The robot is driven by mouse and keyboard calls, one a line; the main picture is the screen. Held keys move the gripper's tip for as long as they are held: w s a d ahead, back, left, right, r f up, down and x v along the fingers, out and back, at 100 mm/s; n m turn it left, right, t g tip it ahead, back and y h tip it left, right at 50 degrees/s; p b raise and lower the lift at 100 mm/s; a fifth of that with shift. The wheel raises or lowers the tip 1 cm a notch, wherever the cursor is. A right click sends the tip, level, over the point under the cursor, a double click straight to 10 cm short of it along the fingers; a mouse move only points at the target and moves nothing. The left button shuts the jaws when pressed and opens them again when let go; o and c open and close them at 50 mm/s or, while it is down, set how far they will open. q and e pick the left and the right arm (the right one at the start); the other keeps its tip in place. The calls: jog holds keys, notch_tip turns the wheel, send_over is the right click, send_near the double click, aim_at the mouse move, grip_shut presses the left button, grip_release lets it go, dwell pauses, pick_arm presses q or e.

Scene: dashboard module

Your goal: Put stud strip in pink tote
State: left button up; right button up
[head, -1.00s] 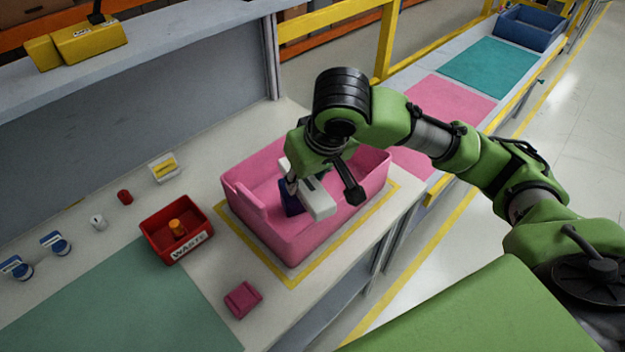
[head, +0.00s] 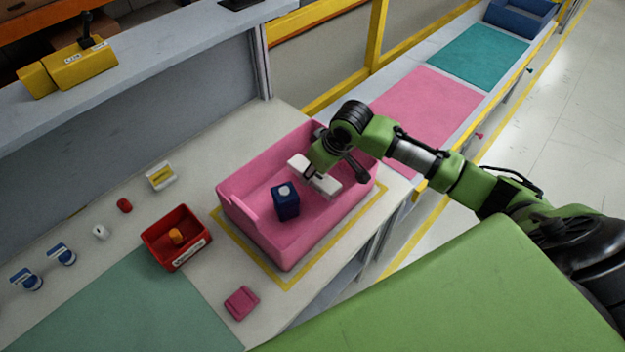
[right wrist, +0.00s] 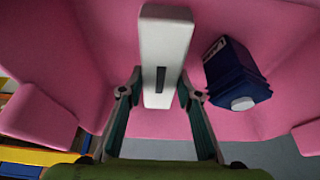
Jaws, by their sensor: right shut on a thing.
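The white stud strip (head: 328,184) is a pale bar with a dark slot, seen inside the outline of the pink tote (head: 252,231). My right gripper (head: 317,172) is over the tote and shut on the strip. In the right wrist view the strip (right wrist: 165,45) sits between the two fingers, with the pink floor and walls behind it. I cannot tell whether the strip touches the floor. My left gripper is not in view.
A dark blue box (head: 286,203) with a white cap stands in the tote, beside the strip. A red waste bin (head: 163,262) with an orange piece stands left of the tote. A pink block (head: 241,302) lies in front. Small parts line the bench at left.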

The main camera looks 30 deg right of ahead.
aim_at(314, 181)
notch_tip(314, 181, down, 3)
jog(key=shift+f+p, duration=0.15)
jog(key=shift+p, duration=0.15)
jog(key=shift+f, duration=0.25)
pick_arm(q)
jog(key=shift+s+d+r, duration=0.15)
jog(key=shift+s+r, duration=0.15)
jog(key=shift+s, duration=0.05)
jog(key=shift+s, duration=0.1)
pick_arm(e)
jog(key=shift+f, duration=0.1)
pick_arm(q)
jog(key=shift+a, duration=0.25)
pick_arm(e)
jog(key=o, duration=1.1)
jog(key=shift+o, duration=0.2)
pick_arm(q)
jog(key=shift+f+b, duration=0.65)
pick_arm(e)
jog(key=v, duration=1.2)
